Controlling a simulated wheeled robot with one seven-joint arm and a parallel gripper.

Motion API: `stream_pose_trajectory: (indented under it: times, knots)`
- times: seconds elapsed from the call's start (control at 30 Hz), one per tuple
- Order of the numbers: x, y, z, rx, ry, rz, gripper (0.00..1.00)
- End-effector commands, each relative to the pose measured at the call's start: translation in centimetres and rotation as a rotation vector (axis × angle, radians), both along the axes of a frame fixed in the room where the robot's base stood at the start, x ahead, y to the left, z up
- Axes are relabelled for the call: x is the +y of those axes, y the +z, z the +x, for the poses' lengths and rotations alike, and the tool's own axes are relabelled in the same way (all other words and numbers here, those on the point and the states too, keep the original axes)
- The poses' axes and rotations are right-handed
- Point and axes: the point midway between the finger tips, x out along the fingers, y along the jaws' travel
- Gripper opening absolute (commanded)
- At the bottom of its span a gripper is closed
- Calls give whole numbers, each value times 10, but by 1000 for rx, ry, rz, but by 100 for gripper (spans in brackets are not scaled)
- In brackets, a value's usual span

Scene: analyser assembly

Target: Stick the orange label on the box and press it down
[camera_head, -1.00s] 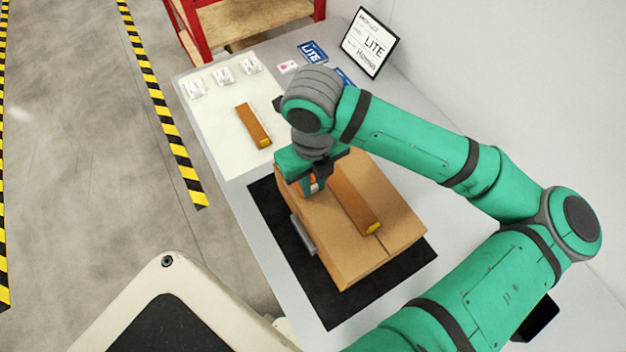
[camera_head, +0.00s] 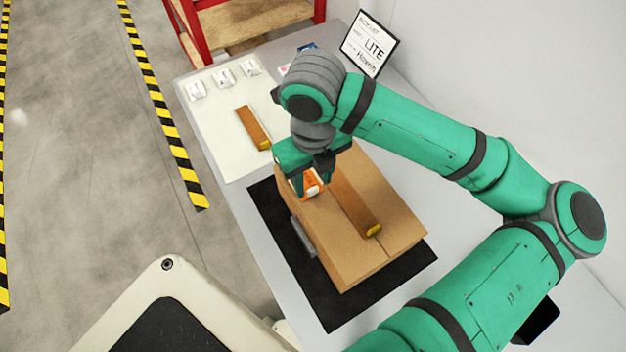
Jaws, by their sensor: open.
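The cardboard box (camera_head: 385,235) is closed and lies on a black mat (camera_head: 290,255). The orange label (camera_head: 312,184), with a white part, shows at the far left of the box top. It appears to lie on the box, though the fingers partly hide it and I cannot tell if it is flat. My gripper (camera_head: 311,189) is open, pointing down just over the label, with a finger to either side. Any small gap between fingers and box is hard to judge.
A brown bar with a yellow end (camera_head: 354,204) lies on the box top beside my gripper. A similar bar (camera_head: 252,127) lies on the white mat (camera_head: 225,150), near several small white items (camera_head: 223,78). A framed LITE sign (camera_head: 369,44) stands behind my arm.

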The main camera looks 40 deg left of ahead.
Motion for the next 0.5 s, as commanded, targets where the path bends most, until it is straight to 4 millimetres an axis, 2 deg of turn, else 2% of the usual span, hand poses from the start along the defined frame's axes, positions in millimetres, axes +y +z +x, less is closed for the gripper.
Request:
stream_pose_trajectory:
  times: [0.5]
  knots:
    - [0, 31, 0, 0, 0, -1, 41]
